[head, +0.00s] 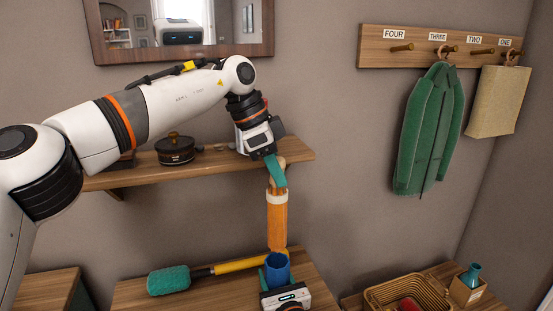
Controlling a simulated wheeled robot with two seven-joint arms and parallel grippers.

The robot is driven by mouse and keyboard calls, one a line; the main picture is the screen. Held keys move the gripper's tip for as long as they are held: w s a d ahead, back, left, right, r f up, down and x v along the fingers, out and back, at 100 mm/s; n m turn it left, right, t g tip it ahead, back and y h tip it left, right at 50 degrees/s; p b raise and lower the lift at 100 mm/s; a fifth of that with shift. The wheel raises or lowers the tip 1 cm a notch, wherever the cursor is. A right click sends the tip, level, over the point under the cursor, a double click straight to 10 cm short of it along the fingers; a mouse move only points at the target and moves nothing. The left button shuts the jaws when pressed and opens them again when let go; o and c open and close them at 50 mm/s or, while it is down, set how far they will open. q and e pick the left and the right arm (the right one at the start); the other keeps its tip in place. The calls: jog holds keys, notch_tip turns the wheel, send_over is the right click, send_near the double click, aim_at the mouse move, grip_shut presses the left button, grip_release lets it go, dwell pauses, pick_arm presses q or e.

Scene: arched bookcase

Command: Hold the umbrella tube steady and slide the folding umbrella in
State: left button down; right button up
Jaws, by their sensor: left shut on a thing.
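The folding umbrella (277,222) is orange with a pale band and a wooden handle, and hangs upright. My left gripper (278,174) is shut on its handle end. The blue umbrella tube (278,274) stands upright on or just above the bench, almost directly below the umbrella. The umbrella's lower end appears at or just above the tube's mouth; the exact gap is unclear. My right gripper (268,281) shows at the bottom, with a teal finger at the tube's left side. Its other finger is hidden, so its grip is unclear.
A teal-headed duster (168,280) with a yellow handle lies on the wooden bench (140,298), its handle reaching behind the tube. A shelf (215,161) holds a dark pot (175,149).

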aim_at(277, 189)
pick_arm(q)
jog(key=shift+f, duration=1.5)
jog(key=shift+f, duration=0.8)
dwell(0.5)
jog(key=shift+r, duration=0.1)
jog(key=shift+r, duration=0.3)
jog(key=shift+f, duration=0.2)
dwell(1.8)
jog(key=shift+r, duration=0.2)
jog(key=shift+f, duration=0.35)
dwell(1.7)
jog(key=shift+r, duration=0.35)
